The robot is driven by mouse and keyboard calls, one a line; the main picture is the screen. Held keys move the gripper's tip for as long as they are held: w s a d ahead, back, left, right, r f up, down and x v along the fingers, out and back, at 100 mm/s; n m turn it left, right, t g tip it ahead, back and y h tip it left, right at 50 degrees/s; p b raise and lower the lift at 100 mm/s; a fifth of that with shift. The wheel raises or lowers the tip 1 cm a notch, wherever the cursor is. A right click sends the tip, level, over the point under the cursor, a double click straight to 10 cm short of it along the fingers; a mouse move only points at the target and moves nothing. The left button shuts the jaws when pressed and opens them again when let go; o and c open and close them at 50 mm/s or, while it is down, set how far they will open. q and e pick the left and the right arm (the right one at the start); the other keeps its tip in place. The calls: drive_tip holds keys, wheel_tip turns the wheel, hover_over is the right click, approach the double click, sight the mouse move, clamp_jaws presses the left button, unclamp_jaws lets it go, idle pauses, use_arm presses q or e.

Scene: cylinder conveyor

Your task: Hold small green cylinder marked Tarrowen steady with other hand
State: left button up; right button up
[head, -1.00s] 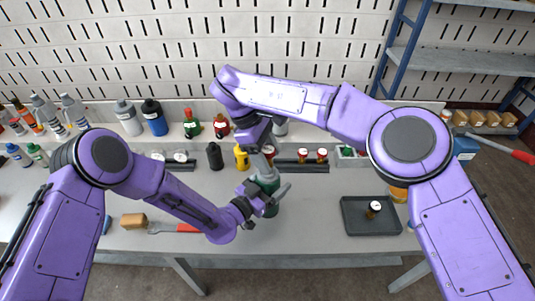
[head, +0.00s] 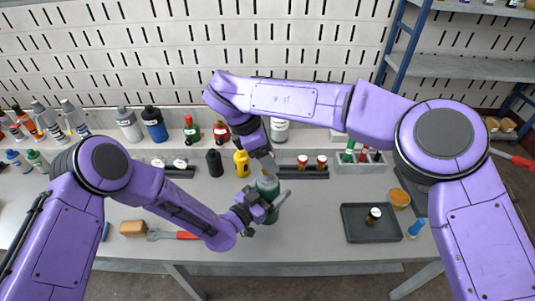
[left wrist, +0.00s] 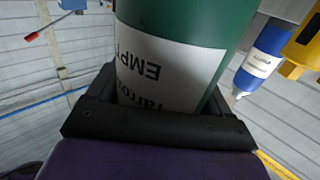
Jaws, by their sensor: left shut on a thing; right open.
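The green cylinder (head: 268,184) stands upright on the grey bench near its middle. My left gripper (head: 264,204) is shut around its side. In the left wrist view, the green cylinder (left wrist: 180,22) fills the jaws, and its white label shows upside-down letters that read like "Tarrow" and "EMP", partly cut off. My right gripper (head: 264,163) is open just above the cylinder's top, pointing down. The head view does not show clearly whether it touches the top.
A yellow bottle (head: 242,163) and a black bottle (head: 214,163) stand behind the cylinder.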

drive_tip(key=n+t, duration=0.1)
drive_tip(key=n, duration=0.2)
drive_tip(key=n+t+y, duration=0.1)
drive_tip(key=n, duration=0.2)
drive_tip(key=n+t+y, duration=0.1)
drive_tip(key=n, duration=0.2)
drive_tip(key=n+y, duration=0.1)
drive_tip(key=n, duration=0.2)
drive_tip(key=shift+d+t, duration=0.1)
drive_tip(key=shift+t, duration=0.2)
drive_tip(key=n+y, duration=0.1)
drive_tip(key=n, duration=0.1)
drive_tip(key=shift+n, duration=0.3)
drive_tip(key=n+y, duration=0.1)
drive_tip(key=n, duration=0.2)
drive_tip(key=shift+y, duration=0.3)
drive_tip(key=shift+n, duration=0.5)
drive_tip(key=n+y, duration=0.1)
drive_tip(key=n, duration=0.1)
drive_tip(key=n+g+y, duration=0.1)
drive_tip(key=n, duration=0.2)
